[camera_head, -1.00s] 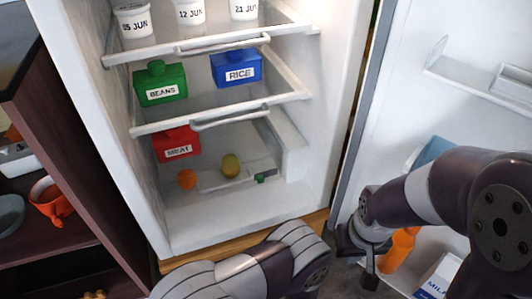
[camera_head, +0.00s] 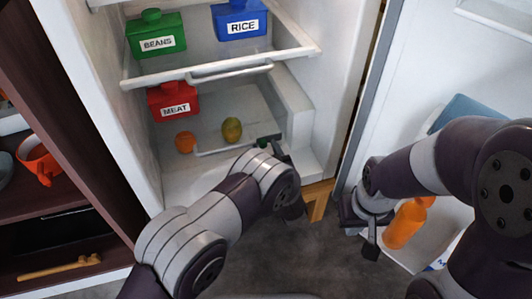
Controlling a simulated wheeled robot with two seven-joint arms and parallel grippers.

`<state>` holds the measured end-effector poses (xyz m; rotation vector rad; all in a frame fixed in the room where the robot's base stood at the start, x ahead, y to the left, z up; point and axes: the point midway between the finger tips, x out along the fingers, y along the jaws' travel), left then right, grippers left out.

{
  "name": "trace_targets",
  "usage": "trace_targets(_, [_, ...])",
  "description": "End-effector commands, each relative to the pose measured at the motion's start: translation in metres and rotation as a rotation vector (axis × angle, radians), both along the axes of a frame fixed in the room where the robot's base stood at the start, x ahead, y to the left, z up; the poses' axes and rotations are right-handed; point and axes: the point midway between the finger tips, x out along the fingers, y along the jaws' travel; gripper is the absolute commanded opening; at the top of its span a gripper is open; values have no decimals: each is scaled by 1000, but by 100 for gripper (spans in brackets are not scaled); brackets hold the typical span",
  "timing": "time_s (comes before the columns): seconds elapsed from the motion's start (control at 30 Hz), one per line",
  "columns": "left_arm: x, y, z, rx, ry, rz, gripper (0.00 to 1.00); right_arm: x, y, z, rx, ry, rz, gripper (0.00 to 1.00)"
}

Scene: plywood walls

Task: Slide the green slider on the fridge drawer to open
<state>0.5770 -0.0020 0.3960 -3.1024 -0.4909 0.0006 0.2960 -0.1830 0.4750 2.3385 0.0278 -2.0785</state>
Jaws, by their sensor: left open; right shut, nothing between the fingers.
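The fridge drawer (camera_head: 222,149) is at the bottom of the open fridge, with a pale front bar and fruit behind it. The small green slider (camera_head: 262,143) is at the right end of that bar, partly hidden by my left gripper. My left gripper (camera_head: 271,144) is open, with its dark fingers right at the slider; I cannot tell whether they touch it. My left arm covers part of the fridge floor. My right gripper (camera_head: 365,232) is shut and empty, in front of the open fridge door, away from the drawer.
An orange (camera_head: 185,142) and a yellow-green fruit (camera_head: 232,130) lie in the drawer area. A red MEAT box (camera_head: 174,101) stands behind them. BEANS (camera_head: 155,36) and RICE (camera_head: 239,18) boxes are on the shelf above. An orange bottle (camera_head: 408,222) stands in the door at right.

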Motion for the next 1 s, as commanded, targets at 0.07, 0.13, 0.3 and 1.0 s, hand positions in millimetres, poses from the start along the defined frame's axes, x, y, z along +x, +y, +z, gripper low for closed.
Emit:
trace_targets(0.07, [2,0,1,-1,-1,0,49,0,0,0,0,0,0,0])
trace_targets(0.13, [1,0,1,0,0,0,49,0,0,0,0,0,0,0])
trace_targets(0.3, [1,0,1,0,0,0,26,0,0,0,0,0,0,0])
trace_targets(1.0, [17,-48,1,-1,1,-1,0,0,0,-19,0,0,0,0])
